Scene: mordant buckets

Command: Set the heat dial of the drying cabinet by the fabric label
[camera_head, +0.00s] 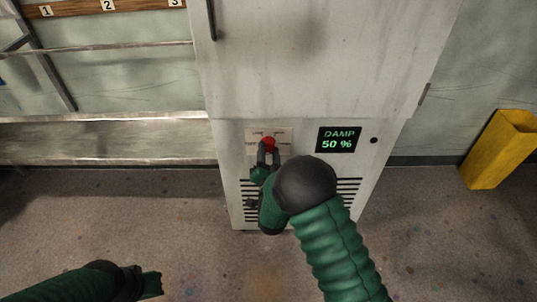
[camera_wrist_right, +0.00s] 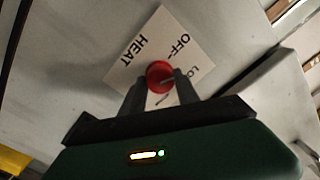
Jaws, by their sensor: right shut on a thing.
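The pale drying cabinet (camera_head: 300,60) stands in the middle of the head view. Its red heat dial (camera_head: 268,143) sits on a white plate (camera_head: 286,134) low on the front. In the right wrist view the dial (camera_wrist_right: 159,76) has a thin pale mark, and the plate (camera_wrist_right: 150,45) reads HEAT, OFF and a partly hidden word starting LO. My right gripper (camera_head: 268,155) is shut on the dial, one finger each side. My left gripper (camera_head: 152,284) is low at the left, away from the cabinet; its jaw opening is unclear. I see no fabric label.
A display (camera_head: 339,140) on the cabinet reads DAMP 50 %, beside a small black knob (camera_head: 374,140). A metal bench (camera_head: 100,142) lies left, under a numbered wooden rail (camera_head: 80,9). A yellow bin (camera_head: 499,150) stands right. Open floor lies in front.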

